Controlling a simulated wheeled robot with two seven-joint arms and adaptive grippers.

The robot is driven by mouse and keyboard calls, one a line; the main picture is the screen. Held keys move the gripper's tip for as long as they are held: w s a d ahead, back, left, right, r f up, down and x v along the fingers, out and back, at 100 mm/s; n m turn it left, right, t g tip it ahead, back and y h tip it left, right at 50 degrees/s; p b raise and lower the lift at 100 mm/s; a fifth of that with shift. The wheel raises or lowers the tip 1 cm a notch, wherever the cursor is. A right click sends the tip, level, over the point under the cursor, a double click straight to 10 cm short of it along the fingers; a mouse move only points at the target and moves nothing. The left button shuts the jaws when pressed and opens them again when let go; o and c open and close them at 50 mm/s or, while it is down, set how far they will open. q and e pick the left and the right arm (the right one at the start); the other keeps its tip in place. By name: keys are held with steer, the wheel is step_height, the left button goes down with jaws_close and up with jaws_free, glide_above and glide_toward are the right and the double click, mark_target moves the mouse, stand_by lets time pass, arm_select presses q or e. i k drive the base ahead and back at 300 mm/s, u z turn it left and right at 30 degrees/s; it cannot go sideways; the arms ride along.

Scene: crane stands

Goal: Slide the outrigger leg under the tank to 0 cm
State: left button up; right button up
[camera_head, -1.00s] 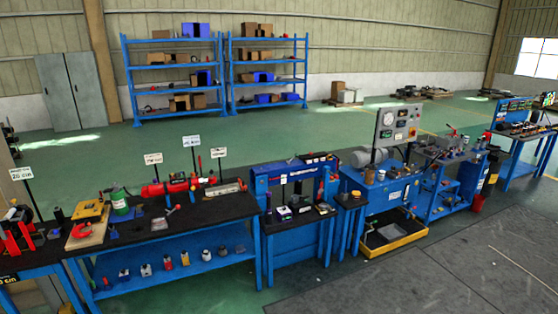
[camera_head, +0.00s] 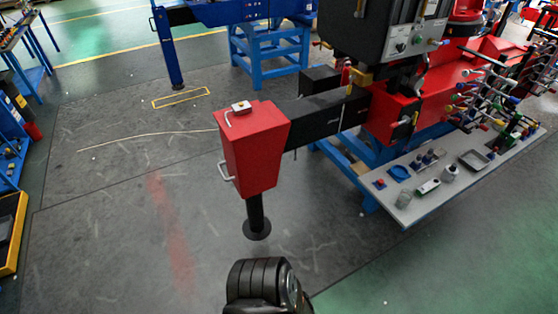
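A red outrigger leg (camera_head: 255,150) with two pale handles stands in the middle of the head view. A black beam (camera_head: 325,115) joins it to a red crane stand (camera_head: 390,110) on the right. A black post with a round foot (camera_head: 257,228) hangs below the red box. A dark box with a small control panel (camera_head: 375,35) is above the stand; I cannot tell if it is the tank. A blue outrigger leg (camera_head: 174,55) shows at the back left. A black part of my own arm is at the bottom middle. No gripper fingers are in view.
A grey shelf (camera_head: 405,210) with small items juts out in front of the red stand. A rack of colourful-handled levers (camera_head: 500,100) is at the right. A yellow floor outline (camera_head: 181,98) lies by the blue leg. The floor left of the red leg is clear.

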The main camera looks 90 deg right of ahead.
mark_target(256, 135)
steer(key=z, duration=2.55)
steer(key=k, duration=0.55)
steer(key=z, duration=1)
steer(key=i, duration=1.1)
steer(key=u, duration=0.4)
